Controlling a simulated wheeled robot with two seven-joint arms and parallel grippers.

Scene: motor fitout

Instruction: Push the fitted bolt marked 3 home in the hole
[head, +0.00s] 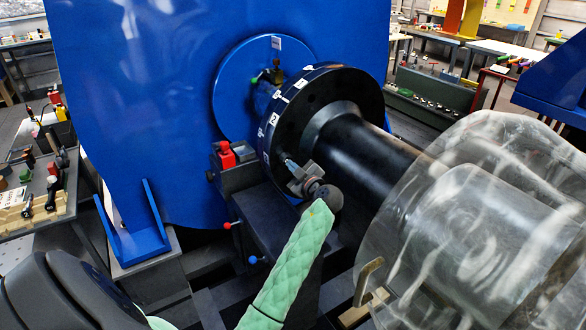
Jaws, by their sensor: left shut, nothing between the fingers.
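My right gripper is out of view.
A large blue housing (150,90) stands behind the flange. A crumpled clear plastic cover (480,220) fills the right. A tool bench (60,190) stands at the far left.

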